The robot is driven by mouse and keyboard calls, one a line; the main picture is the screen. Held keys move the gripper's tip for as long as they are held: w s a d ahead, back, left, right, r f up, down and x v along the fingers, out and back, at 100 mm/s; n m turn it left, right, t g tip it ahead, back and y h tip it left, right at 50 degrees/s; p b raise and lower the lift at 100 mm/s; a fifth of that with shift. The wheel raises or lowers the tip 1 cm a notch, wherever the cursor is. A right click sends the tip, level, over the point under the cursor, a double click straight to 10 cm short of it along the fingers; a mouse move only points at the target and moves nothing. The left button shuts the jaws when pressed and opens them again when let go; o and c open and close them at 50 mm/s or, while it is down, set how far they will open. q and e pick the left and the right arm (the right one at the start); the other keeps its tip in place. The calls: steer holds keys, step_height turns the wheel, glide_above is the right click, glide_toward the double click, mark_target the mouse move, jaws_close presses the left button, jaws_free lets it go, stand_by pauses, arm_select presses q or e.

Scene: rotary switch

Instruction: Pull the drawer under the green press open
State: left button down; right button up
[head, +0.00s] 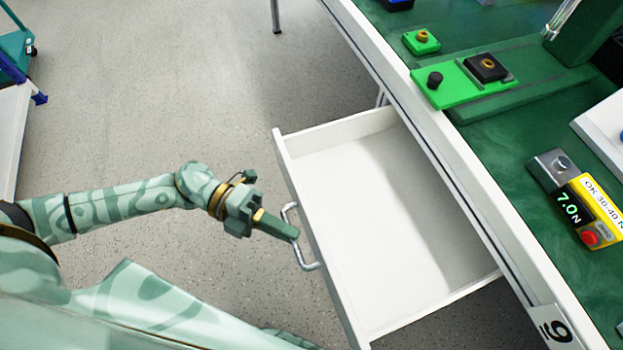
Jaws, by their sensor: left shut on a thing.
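The white drawer (372,205) stands pulled well out from under the table, toward my side, and its inside is empty. Its metal handle (306,262) is on the front panel. My left gripper (292,232) is shut on the handle, with its fingers at the handle's upper part. The green press (588,30) stands on the table at the upper right, cut off by the picture's edge. My right gripper is not in view.
The table (480,190) has a white edge and a green top. On it are a bright green plate with knobs (455,84), a small green block (421,42) and a yellow-black gauge (586,212) reading 7.0. Open grey floor lies left of the drawer; a cart (14,55) stands far left.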

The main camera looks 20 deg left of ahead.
arm_select(q)
steer(key=shift+s+a, duration=0.8)
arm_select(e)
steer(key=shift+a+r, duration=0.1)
arm_select(q)
steer(key=c, duration=1.5)
jaws_free()
steer(key=a, duration=0.5)
steer(key=a+r+p, duration=0.1)
steer(key=a, duration=0.4)
steer(key=a+r, duration=0.1)
steer(key=a, duration=0.5)
steer(key=shift+w+r, duration=0.1)
steer(key=shift+w, duration=0.05)
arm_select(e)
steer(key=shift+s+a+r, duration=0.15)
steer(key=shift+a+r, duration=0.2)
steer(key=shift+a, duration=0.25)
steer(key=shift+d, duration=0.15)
